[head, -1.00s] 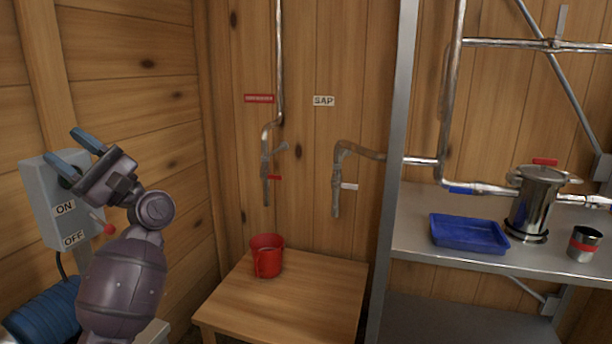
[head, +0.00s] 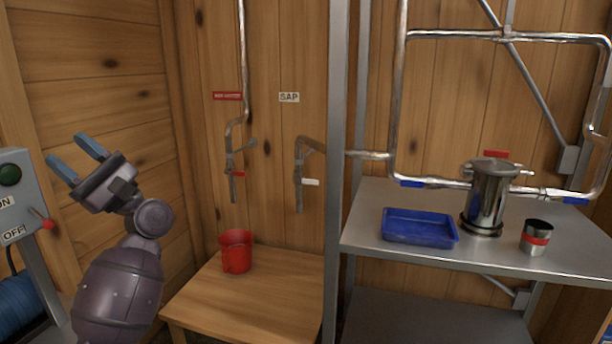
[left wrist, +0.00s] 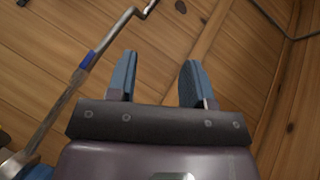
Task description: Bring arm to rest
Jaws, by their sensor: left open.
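My left gripper (head: 76,158) is raised at the left in the head view, its blue fingers apart and empty. It is in the air in front of the wooden wall, to the right of the grey switch box (head: 12,195). In the left wrist view its two fingers (left wrist: 157,82) are spread with nothing between them but wall planks behind. My right arm and gripper are not in view.
A red mug (head: 236,252) stands on a wooden table (head: 255,300). Pipes with taps hang above it. A metal shelf (head: 375,212) at right holds a blue tray (head: 418,226), a steel pot (head: 488,196) and a red-banded tin (head: 536,238).

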